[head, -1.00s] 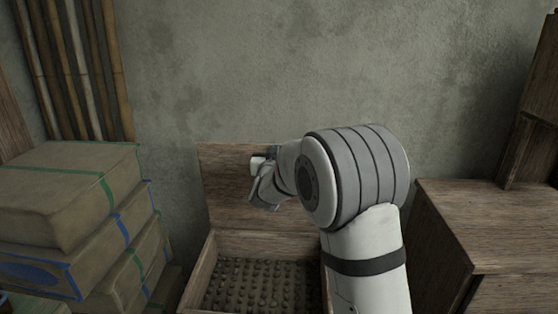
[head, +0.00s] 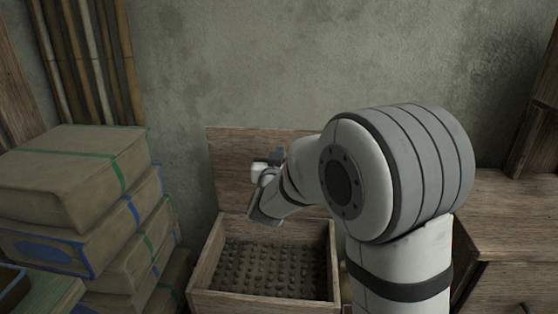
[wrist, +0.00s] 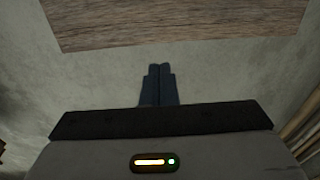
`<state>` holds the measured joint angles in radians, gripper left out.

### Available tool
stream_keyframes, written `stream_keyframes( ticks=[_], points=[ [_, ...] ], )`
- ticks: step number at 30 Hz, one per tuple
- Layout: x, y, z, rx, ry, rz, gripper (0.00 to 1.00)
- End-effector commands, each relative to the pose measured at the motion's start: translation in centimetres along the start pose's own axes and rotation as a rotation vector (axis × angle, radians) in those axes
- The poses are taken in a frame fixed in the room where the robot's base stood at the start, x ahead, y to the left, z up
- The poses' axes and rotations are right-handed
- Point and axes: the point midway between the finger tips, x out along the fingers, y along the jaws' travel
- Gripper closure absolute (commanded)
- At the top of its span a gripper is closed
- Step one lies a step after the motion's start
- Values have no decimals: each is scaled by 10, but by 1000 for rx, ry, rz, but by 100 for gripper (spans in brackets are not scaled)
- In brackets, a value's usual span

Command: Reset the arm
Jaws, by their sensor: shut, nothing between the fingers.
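My gripper (wrist: 160,68) shows in the wrist view with its two dark fingers together and nothing between them. A wooden board stands beyond the fingertips there, with grey wall around it. In the head view my arm rises at the right and bends left. Its far end is above the open wooden box (head: 262,305), in front of the raised lid (head: 225,165). The fingertips are hard to make out in the head view.
The box holds a dark, studded layer (head: 265,268). A stack of wrapped packages (head: 75,180) with green and blue bands stands at the left. Bamboo poles (head: 85,60) lean on the wall (head: 300,60) behind. A wooden cabinet (head: 510,215) is at the right. The space above the box's left part is free.

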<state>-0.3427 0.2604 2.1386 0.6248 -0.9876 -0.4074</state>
Motion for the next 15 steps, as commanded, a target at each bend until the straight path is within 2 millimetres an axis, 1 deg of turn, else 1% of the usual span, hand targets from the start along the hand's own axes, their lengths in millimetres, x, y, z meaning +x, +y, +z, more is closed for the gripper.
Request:
stream_keyframes(
  ticks=[1, 3, 8, 11, 14, 15],
  points=[
    [-10, 0, -1, -1, -2, -2, 100],
    [-20, 0, -1, 0, -1, -1, 100],
    [-32, 1, -2, 0, -3, 0, 100],
    [-35, 3, -13, 8, -31, -20, 100],
    [-40, 7, -34, 23, -110, -74, 100],
    [-43, 9, -45, 28, -155, -101, 100]
  ],
)
